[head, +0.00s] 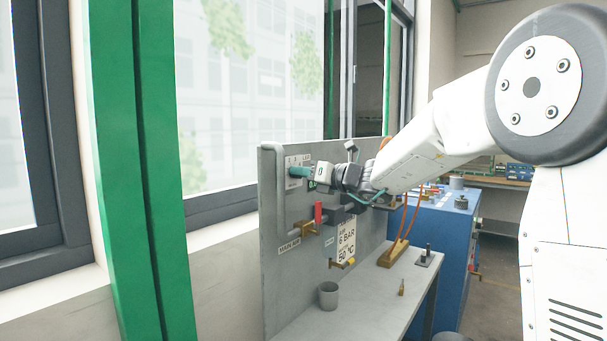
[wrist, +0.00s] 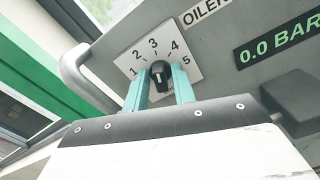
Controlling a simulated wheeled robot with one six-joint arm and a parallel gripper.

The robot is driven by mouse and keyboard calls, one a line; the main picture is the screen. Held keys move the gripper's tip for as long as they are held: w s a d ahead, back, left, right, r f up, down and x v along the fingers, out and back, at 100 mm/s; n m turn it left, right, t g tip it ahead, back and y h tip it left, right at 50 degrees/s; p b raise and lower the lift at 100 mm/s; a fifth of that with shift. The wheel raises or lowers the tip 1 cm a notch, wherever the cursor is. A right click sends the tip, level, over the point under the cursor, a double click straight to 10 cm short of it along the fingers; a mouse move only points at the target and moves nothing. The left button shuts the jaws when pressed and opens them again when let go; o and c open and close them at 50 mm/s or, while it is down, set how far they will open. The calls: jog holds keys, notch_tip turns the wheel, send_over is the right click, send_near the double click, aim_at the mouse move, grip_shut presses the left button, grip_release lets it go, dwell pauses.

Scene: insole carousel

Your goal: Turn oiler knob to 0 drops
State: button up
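The black oiler knob (wrist: 160,72) sits on a white dial plate (wrist: 192,70) with the numbers 1 to 5 around it. The 0 mark is not visible, and I cannot read the pointer clearly. My gripper (wrist: 163,78) has its two teal fingers on either side of the knob, one left and one right. They stand close to its sides; whether they press on it I cannot tell. In the head view my gripper (head: 299,171) reaches the dial plate (head: 293,184) at the panel's upper left and hides the knob.
An OILER label (wrist: 207,10) and a 0.0 BAR readout (wrist: 278,42) are on the panel. A bent grey pipe (wrist: 85,75) runs left of the dial. Below are a red-handled valve (head: 318,212) and a grey cup (head: 328,295) on the bench.

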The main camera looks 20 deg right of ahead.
jog(key=shift+n, duration=0.4)
jog(key=n, duration=2.3)
jog(key=shift+s+a+f, duration=0.15)
jog(key=shift+a+f, duration=0.05)
jog(key=shift+f, duration=0.05)
dwell(0.5)
jog(key=o, duration=0.7)
jog(key=v, duration=0.7)
jog(key=shift+s+d, duration=0.25)
jog(key=shift+s, duration=0.05)
